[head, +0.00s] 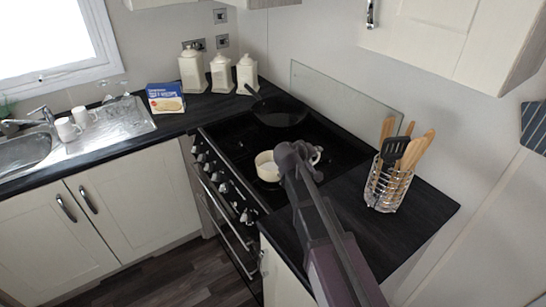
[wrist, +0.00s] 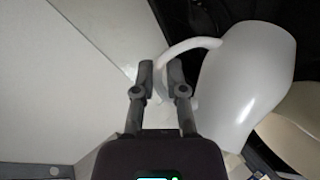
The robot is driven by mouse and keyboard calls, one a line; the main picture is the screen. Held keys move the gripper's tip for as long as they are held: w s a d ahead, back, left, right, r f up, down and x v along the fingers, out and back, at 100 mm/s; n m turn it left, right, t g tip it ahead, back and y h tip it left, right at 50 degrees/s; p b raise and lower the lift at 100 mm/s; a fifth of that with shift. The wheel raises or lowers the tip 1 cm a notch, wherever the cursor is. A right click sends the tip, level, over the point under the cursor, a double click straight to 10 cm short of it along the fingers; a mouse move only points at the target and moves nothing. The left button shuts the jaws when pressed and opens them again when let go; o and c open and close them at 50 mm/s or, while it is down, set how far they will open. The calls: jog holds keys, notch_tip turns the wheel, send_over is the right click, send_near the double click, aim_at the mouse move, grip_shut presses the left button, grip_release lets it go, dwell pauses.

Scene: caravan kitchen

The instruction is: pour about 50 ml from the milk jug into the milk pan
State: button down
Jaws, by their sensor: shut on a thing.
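The white milk jug (wrist: 248,82) fills the right of the wrist view. Its curved handle (wrist: 190,44) runs to my gripper (wrist: 160,76), which is shut on it. In the head view my gripper (head: 296,158) is over the hob and hides most of the jug; a small white part of the jug (head: 318,155) shows at its right. The cream milk pan (head: 265,168) sits on the hob just left of my gripper. A cream rounded surface beside the jug in the wrist view looks like the pan (wrist: 293,140). The jug's tilt and any milk are unclear.
A black frying pan (head: 279,110) sits on the back of the hob, before a glass splashback (head: 340,97). A wire utensil holder (head: 386,187) stands on the right worktop. Several cream canisters (head: 222,73) and a blue box (head: 165,98) stand at the back left.

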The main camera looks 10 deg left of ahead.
jog(key=shift+d+f+m+g+y+b, duration=0.3)
jog(key=shift+d+f+m+y, duration=0.3)
jog(key=shift+d+f+y, duration=0.35)
jog(key=shift+d+f+m+g+y+b, duration=0.3)
jog(key=shift+d+f+m+y, duration=0.35)
jog(key=shift+d+f, duration=0.5)
jog(key=shift+r, duration=0.15)
